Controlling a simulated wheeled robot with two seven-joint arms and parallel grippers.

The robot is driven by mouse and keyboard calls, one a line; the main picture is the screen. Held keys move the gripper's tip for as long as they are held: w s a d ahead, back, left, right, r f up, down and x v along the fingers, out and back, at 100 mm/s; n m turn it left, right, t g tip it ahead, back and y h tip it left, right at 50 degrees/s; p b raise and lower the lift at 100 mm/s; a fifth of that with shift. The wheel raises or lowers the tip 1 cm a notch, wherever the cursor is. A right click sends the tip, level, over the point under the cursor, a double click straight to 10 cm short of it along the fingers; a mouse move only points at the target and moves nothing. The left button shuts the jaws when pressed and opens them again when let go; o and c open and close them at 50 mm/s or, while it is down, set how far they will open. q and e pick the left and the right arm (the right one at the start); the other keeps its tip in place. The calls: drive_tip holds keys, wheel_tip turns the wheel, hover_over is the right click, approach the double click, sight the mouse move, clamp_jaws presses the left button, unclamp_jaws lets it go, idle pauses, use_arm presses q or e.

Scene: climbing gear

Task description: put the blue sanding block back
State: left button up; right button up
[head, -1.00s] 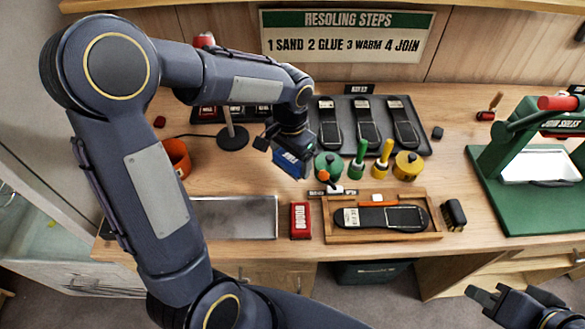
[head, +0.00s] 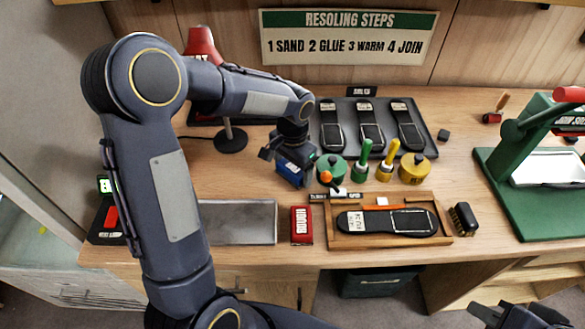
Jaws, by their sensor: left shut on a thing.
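The blue sanding block (head: 291,174) is held in my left gripper (head: 287,157), which points down over the table left of the green tin (head: 330,168). The block is close to the tabletop; I cannot tell whether it touches. My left gripper is shut on it, and the fingers partly hide its top. My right gripper (head: 515,316) is at the bottom right corner, partly cut off by the frame, and its jaw opening is not clear.
A grey metal tray (head: 236,208) and a red box (head: 301,225) lie at the front. A wooden tray (head: 346,240) holds a shoe sole. Green and yellow bottles and a yellow tin (head: 412,168) stand right of the block. A green press (head: 500,190) stands at the right.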

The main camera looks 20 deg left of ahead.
sight(293, 167)
use_arm(q)
drive_tip(key=o, duration=0.9)
drive_tip(key=shift+f, duration=0.15)
wheel_tip(293, 167, up, 11)
drive_tip(key=s+a+r+n+t+h, duration=0.15)
drive_tip(key=s+r, duration=0.25)
drive_tip(key=s, duration=0.7)
drive_tip(key=shift+s+d+f+n+t+h, duration=0.45)
drive_tip(key=shift+s+f+n+t, duration=0.2)
drive_tip(key=shift+s, duration=1.25)
drive_tip(key=shift+s+d+f+n+t+h, duration=0.3)
drive_tip(key=shift+s+d+f+n+t, duration=0.35)
drive_tip(key=shift+s, duration=1.25)
drive_tip(key=shift+s+d+f+n+t+h, duration=0.45)
drive_tip(key=shift+s+n+t, duration=0.3)
drive_tip(key=shift+s, duration=1.15)
